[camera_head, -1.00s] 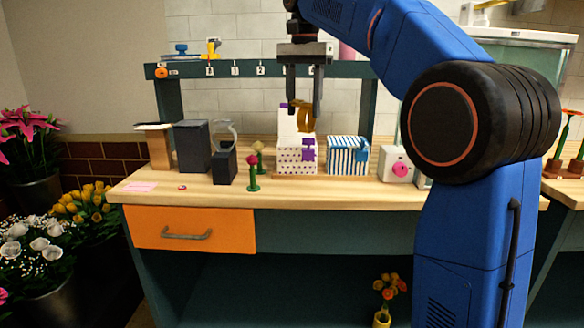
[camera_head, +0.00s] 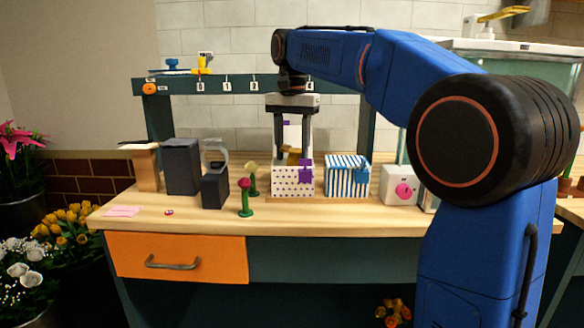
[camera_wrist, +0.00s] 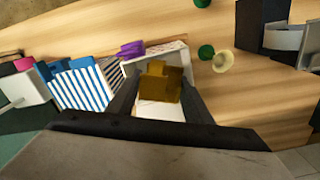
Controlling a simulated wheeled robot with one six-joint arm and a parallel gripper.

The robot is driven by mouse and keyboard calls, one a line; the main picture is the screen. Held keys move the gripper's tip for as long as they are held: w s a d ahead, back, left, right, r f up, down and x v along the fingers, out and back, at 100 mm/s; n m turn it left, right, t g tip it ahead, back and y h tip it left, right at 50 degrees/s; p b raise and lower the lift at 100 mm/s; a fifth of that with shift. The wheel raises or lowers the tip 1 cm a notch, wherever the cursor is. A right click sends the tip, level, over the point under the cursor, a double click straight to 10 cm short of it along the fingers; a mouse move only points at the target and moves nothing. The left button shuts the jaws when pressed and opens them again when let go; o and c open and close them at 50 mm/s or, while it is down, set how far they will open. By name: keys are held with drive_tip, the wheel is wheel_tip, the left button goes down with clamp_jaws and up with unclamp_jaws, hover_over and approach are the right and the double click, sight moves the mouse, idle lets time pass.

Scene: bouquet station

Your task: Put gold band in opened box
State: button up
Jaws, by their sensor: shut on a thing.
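The gold band (camera_head: 291,156) is between the fingers of my gripper (camera_head: 291,160), at the mouth of the opened box (camera_head: 292,182). The box is white with purple dots, and its lid stands up behind. My gripper (camera_wrist: 160,88) is shut on the band. The box's front wall hides the band's lower part in the head view. I cannot tell whether the band touches the box floor.
A blue-striped box (camera_head: 347,177) stands close on the right, with a white box with a pink knob (camera_head: 403,188) beyond it. Flower stems (camera_head: 245,198) and dark blocks (camera_head: 182,166) stand left. The front left bench top (camera_head: 150,195) is mostly clear.

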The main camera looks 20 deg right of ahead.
sight(292, 165)
drive_tip(key=shift+f, duration=2.1)
drive_tip(key=shift+f, duration=0.1)
drive_tip(key=o, duration=0.8)
wheel_tip(292, 165, up, 12)
drive_tip(key=shift+r, duration=0.1)
drive_tip(key=shift+s, duration=0.1)
